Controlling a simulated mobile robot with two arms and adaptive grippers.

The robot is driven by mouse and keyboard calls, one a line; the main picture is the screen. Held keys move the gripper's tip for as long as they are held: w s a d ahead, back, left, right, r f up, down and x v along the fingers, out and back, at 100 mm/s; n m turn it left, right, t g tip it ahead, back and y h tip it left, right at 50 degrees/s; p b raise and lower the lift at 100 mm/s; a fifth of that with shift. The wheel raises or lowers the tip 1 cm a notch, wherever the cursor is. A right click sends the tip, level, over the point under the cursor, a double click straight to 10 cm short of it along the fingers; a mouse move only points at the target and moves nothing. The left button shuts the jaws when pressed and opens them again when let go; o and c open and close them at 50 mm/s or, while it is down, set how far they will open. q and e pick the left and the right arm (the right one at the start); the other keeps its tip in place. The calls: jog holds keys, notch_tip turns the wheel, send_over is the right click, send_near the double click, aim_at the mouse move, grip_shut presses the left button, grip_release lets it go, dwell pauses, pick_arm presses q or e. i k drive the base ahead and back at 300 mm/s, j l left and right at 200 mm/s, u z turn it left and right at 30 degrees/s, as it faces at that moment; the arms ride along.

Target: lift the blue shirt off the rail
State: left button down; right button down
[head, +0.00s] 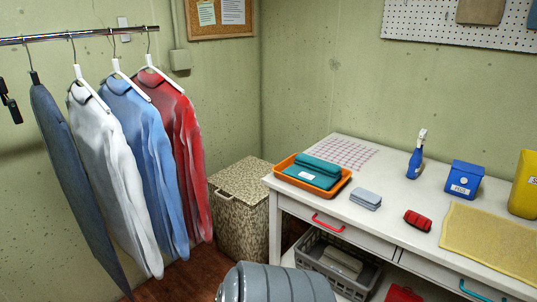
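The blue shirt (141,152) hangs on a white hanger (122,73) from the metal rail (75,36) at the upper left. It hangs between a white shirt (107,160) and a red shirt (182,138), close to both. The white shirt covers part of its left side. A black jointed piece at the left edge, below the rail, looks like part of my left gripper (10,103). It is apart from the blue shirt and cut off by the frame, so its opening does not show. My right gripper is not in view.
A dark blue garment (75,180) hangs leftmost. A patterned hamper (240,222) stands right of the shirts. The white table (385,222) holds an orange tray (284,164), a spray bottle (417,160) and a blue box (464,179). A grey basket (318,260) sits below.

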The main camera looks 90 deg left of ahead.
aim_at(143, 130)
jog(key=u, duration=3.75)
jog(key=i+l+z, duration=0.65)
jog(key=z, duration=0.2)
jog(key=i+j, duration=0.05)
jog(key=i, duration=0.05)
